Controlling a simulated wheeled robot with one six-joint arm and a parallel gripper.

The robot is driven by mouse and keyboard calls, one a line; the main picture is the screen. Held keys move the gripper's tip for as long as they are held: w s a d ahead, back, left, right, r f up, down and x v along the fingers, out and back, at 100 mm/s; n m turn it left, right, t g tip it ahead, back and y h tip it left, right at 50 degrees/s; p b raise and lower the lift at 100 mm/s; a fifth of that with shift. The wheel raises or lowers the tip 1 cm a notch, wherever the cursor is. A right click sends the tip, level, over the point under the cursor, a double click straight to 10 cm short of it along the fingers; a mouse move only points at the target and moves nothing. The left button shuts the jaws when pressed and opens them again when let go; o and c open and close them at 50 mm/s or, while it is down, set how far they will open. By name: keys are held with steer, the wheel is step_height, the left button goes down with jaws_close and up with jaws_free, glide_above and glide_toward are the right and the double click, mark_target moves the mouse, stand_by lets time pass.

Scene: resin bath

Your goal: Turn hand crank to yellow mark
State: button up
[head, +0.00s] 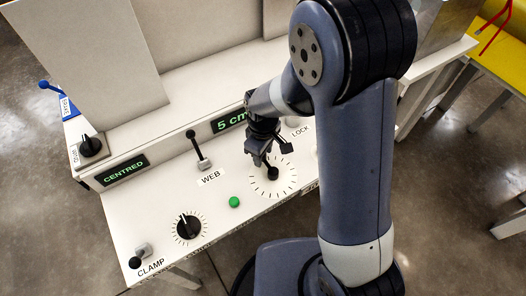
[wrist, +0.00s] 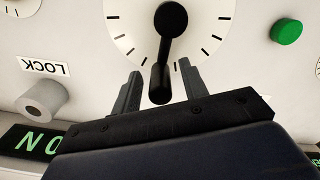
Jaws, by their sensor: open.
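The black hand crank (head: 272,174) sits on a round white dial (head: 284,189) with black tick marks, on the sloped panel. In the wrist view the crank (wrist: 170,20) has its hub near the top edge, and its handle (wrist: 160,84) points down towards my gripper. My gripper (head: 270,154) is open just above the dial. In the wrist view its fingers (wrist: 159,70) stand on either side of the handle, with a gap on both sides. I cannot tell whether the handle is fully between them in depth. No yellow mark shows on the visible dial.
A green button (head: 234,202), a black knob (head: 188,228), the WEB lever (head: 201,153) and the CLAMP switch (head: 138,256) lie left of the dial. A grey LOCK knob (wrist: 42,98) is close to my gripper. The CENTRED display (head: 123,170) is at left.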

step_height(320, 180, up, 11)
steer(key=shift+f+p, duration=0.1)
steer(key=shift+p, duration=0.7)
step_height(320, 180, down, 11)
steer(key=shift+r+b, duration=0.1)
steer(key=shift+b, duration=0.7)
steer(key=shift+f, duration=0.25)
steer(key=shift+w+d+r+m, duration=0.15)
steer(key=shift+r+m, duration=0.05)
steer(key=shift+m, duration=0.2)
steer(key=shift+w+d+m, duration=0.1)
steer(key=shift+d+m, duration=0.25)
steer(key=shift+m, duration=0.45)
